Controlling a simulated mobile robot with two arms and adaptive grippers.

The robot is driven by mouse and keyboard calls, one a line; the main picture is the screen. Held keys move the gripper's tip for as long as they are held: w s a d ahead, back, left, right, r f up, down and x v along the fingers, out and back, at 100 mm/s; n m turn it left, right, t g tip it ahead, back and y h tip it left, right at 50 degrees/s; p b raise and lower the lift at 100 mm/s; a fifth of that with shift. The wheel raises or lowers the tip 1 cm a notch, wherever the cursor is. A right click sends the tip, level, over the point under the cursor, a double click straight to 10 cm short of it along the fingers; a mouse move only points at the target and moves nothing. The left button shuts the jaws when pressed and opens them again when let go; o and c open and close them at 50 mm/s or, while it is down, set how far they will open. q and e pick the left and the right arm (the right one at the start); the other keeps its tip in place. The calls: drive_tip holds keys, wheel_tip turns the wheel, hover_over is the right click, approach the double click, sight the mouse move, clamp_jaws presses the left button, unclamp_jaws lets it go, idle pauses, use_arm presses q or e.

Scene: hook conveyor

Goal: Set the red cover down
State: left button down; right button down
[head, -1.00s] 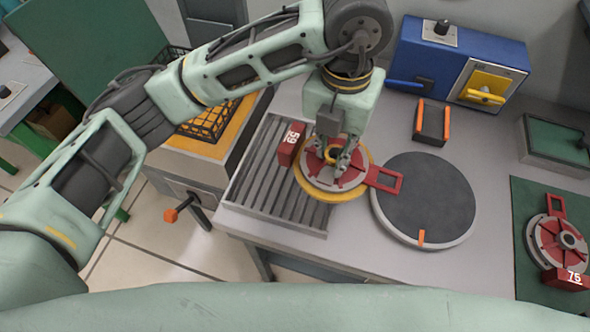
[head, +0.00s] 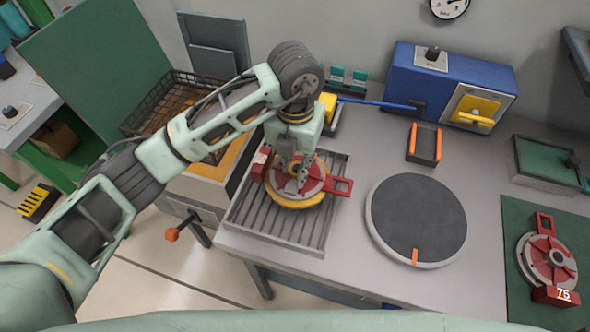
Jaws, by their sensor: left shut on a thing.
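The red cover (head: 313,184) is a round red and grey disc with a red handle loop on its right and a red block on its left. A yellow ring (head: 298,205) shows around its lower edge. My left gripper (head: 297,177) points down and is shut on the cover's middle; the fingers partly hide the hub. The cover is over the grey slatted rack (head: 262,225), its handle reaching toward the rack's right edge. I cannot tell whether it touches the slats. My right gripper is not in view.
A dark round plate (head: 416,215) with an orange mark lies right of the rack. A second red cover (head: 548,258) marked 75 lies on a green mat (head: 516,215). A blue box (head: 440,85) and an orange-sided holder (head: 424,142) stand behind. A wire basket (head: 150,115) is at left.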

sight(295, 168)
use_arm(q)
wheel_tip(295, 168, down, 3)
drive_tip(key=shift+f+p, duration=0.15)
drive_tip(key=shift+p, duration=0.7)
drive_tip(key=shift+f, duration=0.2)
drive_tip(key=shift+w+f, duration=0.1)
drive_tip(key=shift+f, duration=0.15)
drive_tip(key=c, duration=1.5)
unclamp_jaws()
